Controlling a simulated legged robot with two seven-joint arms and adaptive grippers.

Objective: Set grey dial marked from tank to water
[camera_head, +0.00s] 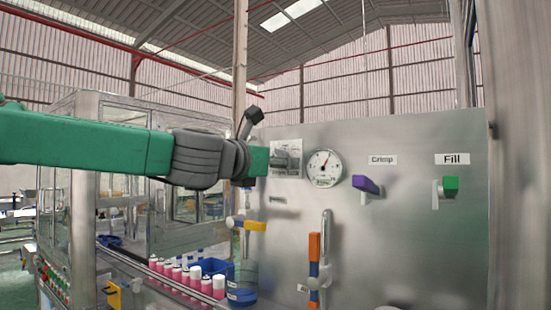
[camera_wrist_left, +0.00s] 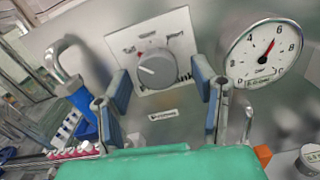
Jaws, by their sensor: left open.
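The grey dial (camera_wrist_left: 157,69) is a round knob with a pale pointer line toward its left side. It sits on a white square plate (camera_wrist_left: 122,42) on the steel panel. The plate's small markings are too blurred to read, and dark lettering at the knob's lower right is partly covered. My left gripper (camera_wrist_left: 161,80) is open, its two blue-grey fingers on either side of the dial in the wrist view; I cannot tell whether they touch it. In the head view, the plate (camera_head: 291,158) shows just right of my left gripper (camera_head: 266,161). My right gripper is not in view.
A round gauge (camera_head: 324,168) is right of the dial. A purple handle (camera_head: 366,185) and a green one (camera_head: 450,184) stick out farther right. Below are a yellow-handled valve (camera_head: 254,226) and an orange-and-blue lever (camera_head: 314,250). Pink bottles (camera_head: 190,275) line the conveyor at lower left.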

